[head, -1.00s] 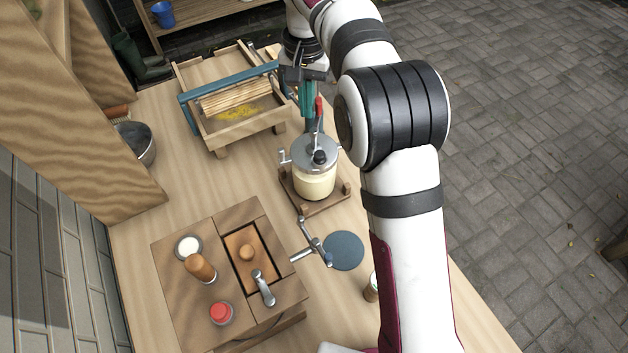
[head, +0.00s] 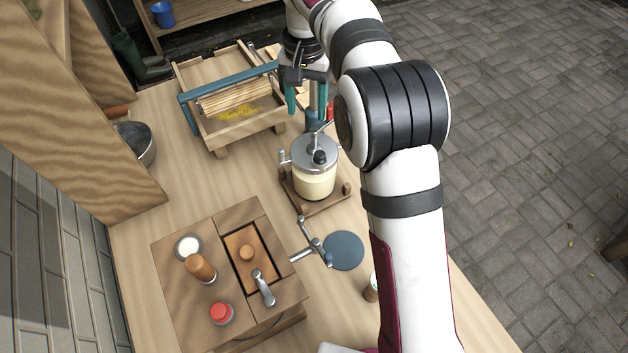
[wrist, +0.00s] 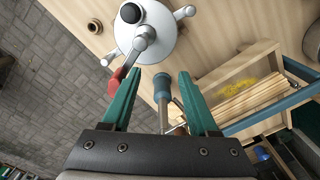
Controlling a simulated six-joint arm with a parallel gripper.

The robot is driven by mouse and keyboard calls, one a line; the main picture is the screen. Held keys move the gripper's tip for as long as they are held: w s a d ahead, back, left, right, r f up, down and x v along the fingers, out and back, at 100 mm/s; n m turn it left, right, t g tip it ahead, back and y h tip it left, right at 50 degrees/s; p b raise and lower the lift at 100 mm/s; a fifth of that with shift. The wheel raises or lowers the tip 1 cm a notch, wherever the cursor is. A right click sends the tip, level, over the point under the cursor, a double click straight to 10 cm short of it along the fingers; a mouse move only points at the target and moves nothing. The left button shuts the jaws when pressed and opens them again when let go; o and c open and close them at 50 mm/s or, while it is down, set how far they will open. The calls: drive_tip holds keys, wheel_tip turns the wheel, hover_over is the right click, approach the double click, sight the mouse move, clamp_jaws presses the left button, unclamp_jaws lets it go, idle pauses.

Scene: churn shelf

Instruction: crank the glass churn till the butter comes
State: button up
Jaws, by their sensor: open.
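The glass churn (head: 314,183) stands upright on a wooden base (head: 322,206), pale yellowish-white inside, with a metal lid (head: 311,149). Its crank arm (wrist: 133,56) runs from the lid to a red knob (wrist: 115,84); in the head view, the knob (head: 331,111) shows only in part behind the churn. My gripper (head: 307,108) is open and empty behind the churn. In the wrist view, its fingers (wrist: 155,104) are spread, and the red knob is outside them, beside the left finger. Whether knob and finger touch I cannot tell.
A blue-handled tool (wrist: 162,87) shows between the fingers, apparently below them. A wooden trough with a ridged roller (head: 236,140) stands behind left.

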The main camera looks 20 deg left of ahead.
wheel_tip(320, 180, up, 7)
idle(0.7)
